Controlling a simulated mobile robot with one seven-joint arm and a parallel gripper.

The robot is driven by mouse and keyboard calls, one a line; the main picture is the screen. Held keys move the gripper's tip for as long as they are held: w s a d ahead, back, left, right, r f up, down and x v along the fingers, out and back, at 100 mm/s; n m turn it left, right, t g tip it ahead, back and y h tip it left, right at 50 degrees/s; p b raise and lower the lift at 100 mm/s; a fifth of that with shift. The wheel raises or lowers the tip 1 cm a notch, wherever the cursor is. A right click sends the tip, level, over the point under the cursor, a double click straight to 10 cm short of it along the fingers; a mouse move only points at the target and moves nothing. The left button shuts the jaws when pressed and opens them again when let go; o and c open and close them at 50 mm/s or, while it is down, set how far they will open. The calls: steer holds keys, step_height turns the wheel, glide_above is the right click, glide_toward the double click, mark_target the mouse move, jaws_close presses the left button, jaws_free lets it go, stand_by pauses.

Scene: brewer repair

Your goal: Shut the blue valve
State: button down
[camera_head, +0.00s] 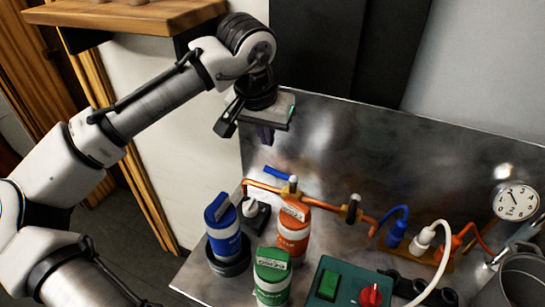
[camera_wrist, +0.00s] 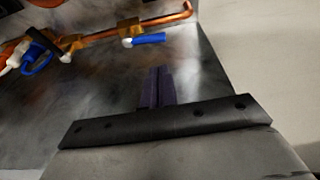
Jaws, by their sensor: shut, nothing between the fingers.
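The blue valve is a small blue lever (camera_head: 278,174) with a white hub on the copper pipe (camera_head: 322,205) near the metal back panel. The lever points left from its hub, roughly along the pipe. In the wrist view the blue lever (camera_wrist: 149,39) is at top centre, pointing right from its hub. My gripper (camera_head: 265,140) is above and slightly left of the lever, apart from it, with dark purple fingers pointing down. In the wrist view the fingers of my gripper (camera_wrist: 157,72) are together with nothing between them, below the lever in the picture.
Blue (camera_head: 224,240), orange (camera_head: 293,230) and green (camera_head: 272,276) canisters stand in front of the pipe. A second valve with a dark handle (camera_head: 352,208) is further right. A green control box (camera_head: 345,284), coloured hoses, a gauge (camera_head: 516,202) and a metal pot (camera_head: 524,276) are at right.

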mark_target(279, 174)
steer(key=p+x, duration=0.1)
steer(key=x, duration=0.9)
steer(key=shift+p, duration=0.35)
